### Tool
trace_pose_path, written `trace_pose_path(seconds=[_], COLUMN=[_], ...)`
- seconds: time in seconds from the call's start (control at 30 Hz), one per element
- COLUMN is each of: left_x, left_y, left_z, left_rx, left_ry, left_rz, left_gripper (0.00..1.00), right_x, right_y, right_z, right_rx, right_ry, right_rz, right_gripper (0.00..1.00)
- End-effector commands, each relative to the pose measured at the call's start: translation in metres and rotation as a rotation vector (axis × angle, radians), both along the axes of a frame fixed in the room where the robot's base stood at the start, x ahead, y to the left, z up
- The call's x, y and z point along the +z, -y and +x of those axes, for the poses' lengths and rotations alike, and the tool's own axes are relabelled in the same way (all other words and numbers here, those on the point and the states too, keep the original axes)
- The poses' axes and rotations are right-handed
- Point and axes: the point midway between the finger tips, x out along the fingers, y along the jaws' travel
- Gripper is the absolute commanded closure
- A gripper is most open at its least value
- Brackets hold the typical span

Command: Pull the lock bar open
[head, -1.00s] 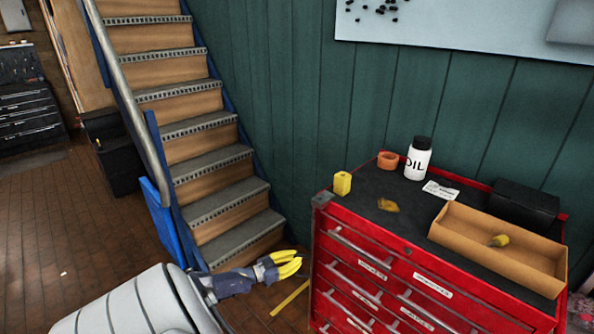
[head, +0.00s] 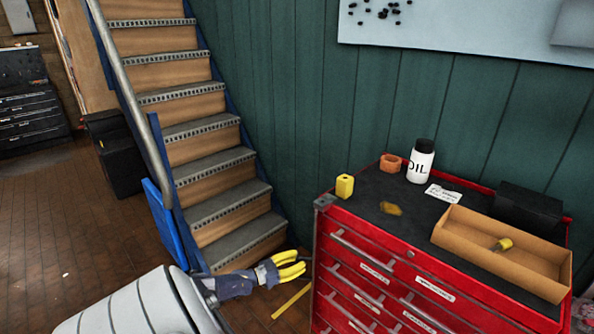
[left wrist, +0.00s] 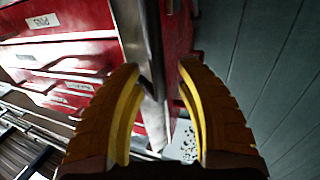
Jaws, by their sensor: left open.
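A red tool chest (head: 400,262) with several drawers stands at the right in the head view. In the left wrist view a grey metal bar (left wrist: 150,60), which looks like the lock bar, runs along the edge of the red chest (left wrist: 85,30). My left gripper (head: 301,263) is open, just left of the chest's front left corner. In the left wrist view its yellow fingers (left wrist: 163,68) stand apart on either side of the bar's line. I cannot tell whether they touch the bar. My right gripper is not in view.
Stairs (head: 215,172) rise behind my left arm.

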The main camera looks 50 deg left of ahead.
Motion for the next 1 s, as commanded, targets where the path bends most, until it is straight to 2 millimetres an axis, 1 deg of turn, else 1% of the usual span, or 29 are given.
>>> trace_pose_path(seconds=[0.13,0.27,0.7,0.83,1.0], left_x=[0.000,0.000,-0.001,0.000,0.000], left_y=[-0.001,-0.004,-0.018,-0.022,-0.024], left_z=[-0.006,-0.019,-0.086,-0.101,-0.113], left_rx=[0.000,0.000,0.000,0.001,0.000], left_ry=[0.000,-0.001,-0.002,-0.002,-0.001], left_rz=[0.000,-0.001,0.000,0.000,-0.001], left_gripper=[0.64,0.64,0.64,0.64,0.64], right_x=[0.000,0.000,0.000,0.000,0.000], right_y=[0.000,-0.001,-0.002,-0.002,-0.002], right_z=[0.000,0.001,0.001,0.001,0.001], right_rx=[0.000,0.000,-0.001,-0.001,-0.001], right_ry=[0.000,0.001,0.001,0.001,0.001], right_rz=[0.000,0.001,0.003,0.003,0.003], right_gripper=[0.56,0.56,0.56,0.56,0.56])
